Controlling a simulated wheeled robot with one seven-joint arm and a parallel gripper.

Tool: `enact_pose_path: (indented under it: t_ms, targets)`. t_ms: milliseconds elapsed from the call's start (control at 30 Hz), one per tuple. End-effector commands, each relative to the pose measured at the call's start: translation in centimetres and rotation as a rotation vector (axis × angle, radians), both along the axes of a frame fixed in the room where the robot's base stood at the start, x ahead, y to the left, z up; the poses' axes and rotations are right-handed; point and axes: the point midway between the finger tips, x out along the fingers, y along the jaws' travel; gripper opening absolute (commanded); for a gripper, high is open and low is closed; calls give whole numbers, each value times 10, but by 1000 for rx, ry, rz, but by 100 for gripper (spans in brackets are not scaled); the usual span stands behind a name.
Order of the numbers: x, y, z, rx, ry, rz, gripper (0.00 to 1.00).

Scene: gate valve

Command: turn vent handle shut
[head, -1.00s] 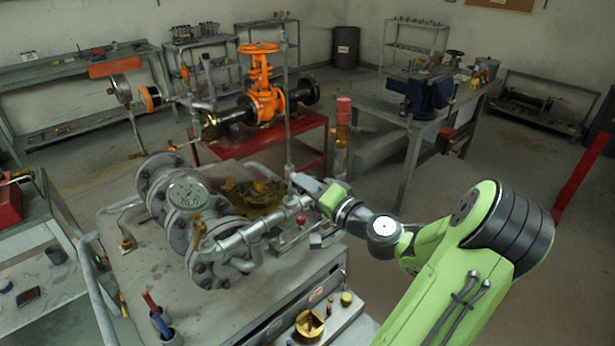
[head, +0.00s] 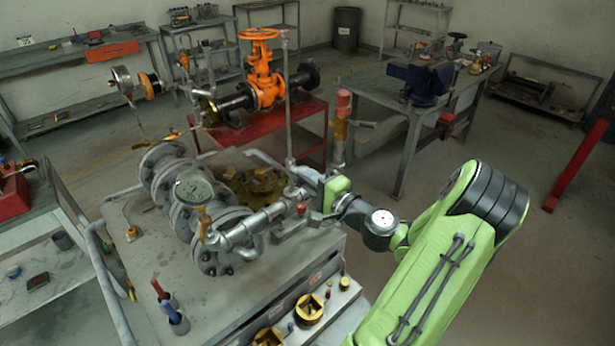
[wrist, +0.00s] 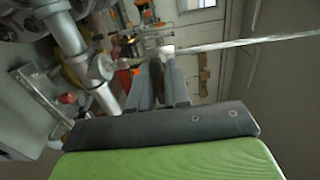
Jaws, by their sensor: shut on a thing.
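My gripper (head: 306,176) is at the small valve fittings at the right end of the grey pipe, beside the foot of an upright thin rod (head: 286,100). In the wrist view my gripper's two grey fingers (wrist: 160,70) close around something near a pale fitting (wrist: 166,49). It fits the vent handle, but the fingers mostly hide it, so I cannot tell its angle. The rod runs off to the right in the wrist view (wrist: 240,43). A red knob (head: 302,208) sits just below the fingers, apart from them, and also shows in the wrist view (wrist: 67,98).
A flanged grey pipe with a dial gauge (head: 194,190) stands left of my gripper on a metal bench (head: 160,270). An orange gate valve (head: 262,75) is farther back. Open floor lies to the right.

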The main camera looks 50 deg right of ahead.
Motion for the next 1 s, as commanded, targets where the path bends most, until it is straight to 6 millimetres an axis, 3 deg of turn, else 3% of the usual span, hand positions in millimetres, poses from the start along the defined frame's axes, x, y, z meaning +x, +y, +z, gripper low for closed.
enact_pose_path:
  t_ms: [267, 300, 433, 733, 867, 1000]
  targets:
    - [0, 0, -2, 5, 2, 0, 0]
    - [0, 0, -2, 5, 2, 0, 18]
    - [0, 0, -1, 4, 2, 0, 37]
    - [-3, 0, -1, 3, 1, -2, 37]
    - [-24, 1, -2, 4, 2, -6, 37]
    - [-63, 5, -2, 5, 2, -9, 37]
